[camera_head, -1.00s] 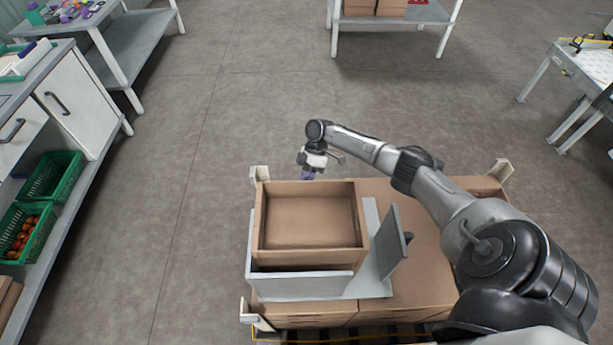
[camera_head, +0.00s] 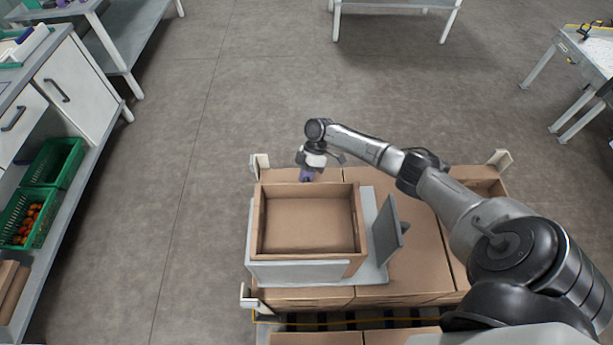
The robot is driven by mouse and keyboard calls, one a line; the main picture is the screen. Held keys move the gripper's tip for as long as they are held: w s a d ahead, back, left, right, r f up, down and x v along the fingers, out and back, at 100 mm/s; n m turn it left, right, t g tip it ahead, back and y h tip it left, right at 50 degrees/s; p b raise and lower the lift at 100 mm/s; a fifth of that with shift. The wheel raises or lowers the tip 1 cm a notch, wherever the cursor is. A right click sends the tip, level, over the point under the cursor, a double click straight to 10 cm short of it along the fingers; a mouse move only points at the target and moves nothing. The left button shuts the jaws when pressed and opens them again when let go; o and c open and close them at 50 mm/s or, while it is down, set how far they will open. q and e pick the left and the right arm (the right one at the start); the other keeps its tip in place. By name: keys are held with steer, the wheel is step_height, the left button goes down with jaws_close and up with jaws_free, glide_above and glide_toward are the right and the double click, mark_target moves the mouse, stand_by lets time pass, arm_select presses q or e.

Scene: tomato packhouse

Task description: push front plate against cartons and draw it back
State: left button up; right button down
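An open, empty-looking brown carton (camera_head: 361,225) sits on a grey base plate (camera_head: 372,272) on top of the stacked cartons. The pale front plate (camera_head: 298,271) stands along the carton's near side, and no clear gap shows between them. A grey side plate (camera_head: 388,233) with a dark knob stands right of the carton, apart from it. My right gripper (camera_head: 307,174) is at the carton's far wall, with purple fingertips pointing down. I cannot tell whether it touches the wall or is open or shut. My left gripper is not in view.
Flat closed cartons (camera_head: 420,265) form the layer underneath, with pale corner posts (camera_head: 500,160) around them. Left stand a cabinet (camera_head: 85,85) and green crates (camera_head: 22,215), one holding tomatoes. The floor (camera_head: 190,200) between is clear.

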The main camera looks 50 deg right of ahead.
steer(key=w+d+r+b, duration=0.3)
steer(key=w+d+r, duration=0.1)
steer(key=d+r, duration=0.4)
steer(key=shift+d, duration=0.3)
